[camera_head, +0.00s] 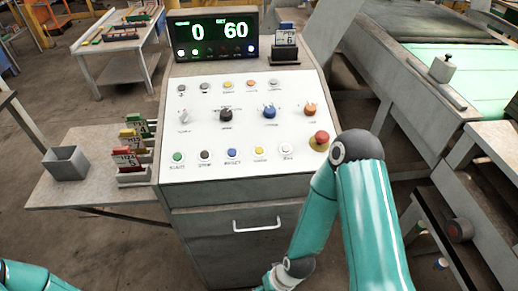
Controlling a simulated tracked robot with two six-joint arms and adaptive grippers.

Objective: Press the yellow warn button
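The yellow button (259,151) sits in the bottom row of the white sloped panel (210,185), between a blue button (232,153) and a white button (286,148). The small print below it is too blurred to read surely. Nothing covers it or touches it. My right arm rises at the right, bends beside the panel and runs down to the bottom edge; its gripper is out of the picture. Only a piece of my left arm shows in the bottom left corner, and its gripper is also out of the picture.
A red emergency knob (320,140) stands at the panel's right, close to my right arm. Green (178,157) and dark (205,155) buttons are at the left. Knobs and small lamps fill the rows above. A drawer handle (257,226) juts out below. A display (212,36) reads 0 and 60.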

